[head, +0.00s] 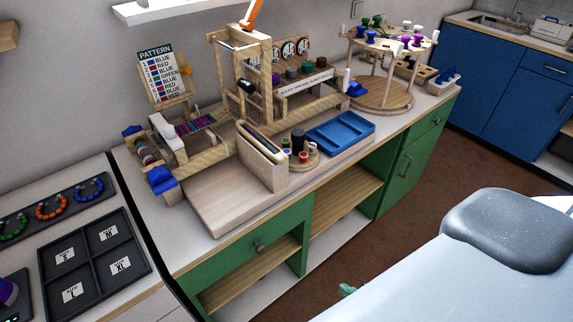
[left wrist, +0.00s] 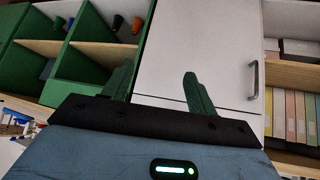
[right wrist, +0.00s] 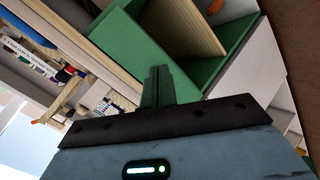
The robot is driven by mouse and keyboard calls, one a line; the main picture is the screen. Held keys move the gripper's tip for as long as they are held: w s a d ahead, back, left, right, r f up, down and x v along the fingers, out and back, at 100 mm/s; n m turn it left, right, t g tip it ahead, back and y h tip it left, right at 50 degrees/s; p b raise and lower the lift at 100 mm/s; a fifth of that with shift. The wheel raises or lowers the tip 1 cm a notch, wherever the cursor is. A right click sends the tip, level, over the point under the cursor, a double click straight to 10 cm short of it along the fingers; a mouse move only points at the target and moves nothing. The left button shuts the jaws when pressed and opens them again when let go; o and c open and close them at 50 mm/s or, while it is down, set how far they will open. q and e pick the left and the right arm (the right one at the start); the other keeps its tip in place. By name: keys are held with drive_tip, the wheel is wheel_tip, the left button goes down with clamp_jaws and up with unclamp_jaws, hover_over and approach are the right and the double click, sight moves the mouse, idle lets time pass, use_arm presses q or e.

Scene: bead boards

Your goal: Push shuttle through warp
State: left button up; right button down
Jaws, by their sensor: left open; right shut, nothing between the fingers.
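The wooden loom (head: 266,78) stands on the bench in the head view, with coloured warp threads (head: 196,124) stretched on its left part. A light wooden holder (head: 262,160) in front of the loom has thin coloured pieces in its top slot; I cannot tell whether one is the shuttle. My right gripper (head: 347,290) shows as a small green tip low in the head view, well in front of the bench. In the right wrist view it (right wrist: 157,85) is shut and empty. My left gripper (left wrist: 160,85) is open and empty in the left wrist view, facing cabinets.
A blue tray (head: 340,133) and a round board with spools (head: 303,155) lie right of the holder. A pattern card (head: 158,75) stands behind the loom's left end. A round peg stand (head: 383,92) is further right. A bare wooden board (head: 225,195) lies in front.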

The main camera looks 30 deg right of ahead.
sight(284, 160)
use_arm(q)
drive_tip(key=shift+g, duration=0.4)
drive_tip(key=f+b, duration=0.1)
drive_tip(key=s+f+b, duration=0.1)
drive_tip(key=f+b, duration=0.1)
drive_tip(key=s+f+b, duration=0.1)
drive_tip(key=f, duration=0.1)
drive_tip(key=shift+s+d+f, duration=0.2)
drive_tip(key=shift+d, duration=0.05)
use_arm(e)
drive_tip(key=w+d+r+n+t+y, duration=0.1)
drive_tip(key=w+r+n+t, duration=0.2)
drive_tip(key=r+n, duration=0.7)
drive_tip(key=w+d+r+n+t+y, duration=0.1)
drive_tip(key=w+r+n+t, duration=0.2)
drive_tip(key=w+r+n, duration=0.5)
wheel_tip(284, 160, up, 2)
drive_tip(key=n, duration=0.7)
drive_tip(key=shift+w+d, duration=0.15)
drive_tip(key=shift+w, duration=0.05)
use_arm(q)
drive_tip(key=shift+b, duration=0.3)
use_arm(e)
drive_tip(key=shift+w, duration=0.1)
